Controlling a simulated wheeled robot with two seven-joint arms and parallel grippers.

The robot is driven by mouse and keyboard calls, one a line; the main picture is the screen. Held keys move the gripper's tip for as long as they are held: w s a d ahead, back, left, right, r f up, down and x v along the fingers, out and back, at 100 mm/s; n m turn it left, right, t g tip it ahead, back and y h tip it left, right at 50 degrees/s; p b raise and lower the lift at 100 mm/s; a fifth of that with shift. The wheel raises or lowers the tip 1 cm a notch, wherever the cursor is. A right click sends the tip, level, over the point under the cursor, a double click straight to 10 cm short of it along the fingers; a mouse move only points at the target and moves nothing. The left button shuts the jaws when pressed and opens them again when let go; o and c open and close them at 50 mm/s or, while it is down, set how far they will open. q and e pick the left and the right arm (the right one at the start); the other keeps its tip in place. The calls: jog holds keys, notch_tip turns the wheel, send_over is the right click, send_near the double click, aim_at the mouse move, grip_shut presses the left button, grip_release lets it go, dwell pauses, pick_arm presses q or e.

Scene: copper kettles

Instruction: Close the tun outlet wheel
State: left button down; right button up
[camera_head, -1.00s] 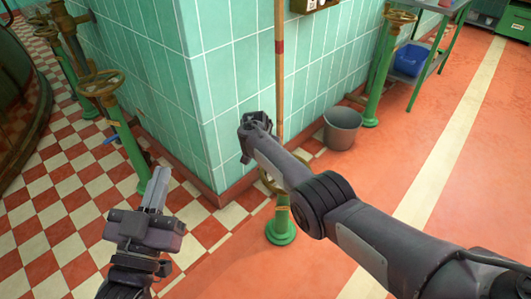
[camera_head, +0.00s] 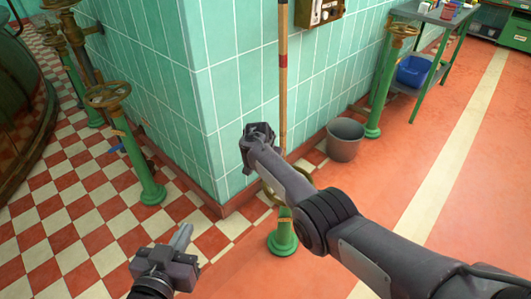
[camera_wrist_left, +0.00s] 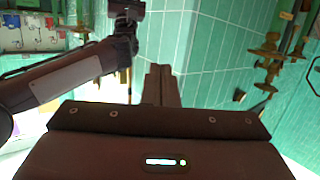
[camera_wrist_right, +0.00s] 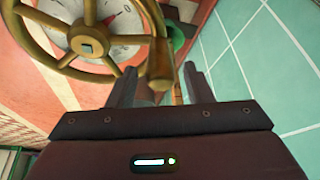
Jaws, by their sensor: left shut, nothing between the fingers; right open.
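Several brass handwheels stand on green pedestals, and no label shows which is the tun outlet wheel. One wheel (camera_head: 108,95) stands at the left, near a dark round vessel (camera_head: 20,95). Another wheel (camera_head: 270,190) is by the wall corner, partly hidden behind my right arm. The right wrist view shows a spoked brass wheel (camera_wrist_right: 84,48) close up, with a knob handle and a dial behind it. My right gripper (camera_head: 258,130) is open; in its wrist view the knob appears between the fingers, contact unclear. My left gripper (camera_head: 186,230) is shut and empty, low over the floor.
A green tiled wall corner (camera_head: 215,110) stands in the middle, with a wooden pole (camera_head: 283,80) in front. A grey bucket (camera_head: 345,139) and a further pedestal wheel (camera_head: 402,29) are to the right. Open red floor (camera_head: 430,200) lies at right.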

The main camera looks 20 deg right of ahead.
jog(key=shift+p+v, duration=0.8)
jog(key=shift+v, duration=0.25)
jog(key=shift+p+v, duration=0.6)
jog(key=shift+v, duration=0.2)
pick_arm(q)
jog(key=s+a+f+g+y+p, duration=0.1)
jog(key=s+a+f+g+y, duration=0.3)
jog(key=s+f+g, duration=0.5)
jog(key=shift+s+a+f+g, duration=0.4)
jog(key=shift+s+f, duration=0.85)
jog(key=shift+f, duration=1.1)
pick_arm(e)
jog(key=shift+v, duration=1.25)
pick_arm(q)
jog(key=shift+a, duration=0.1)
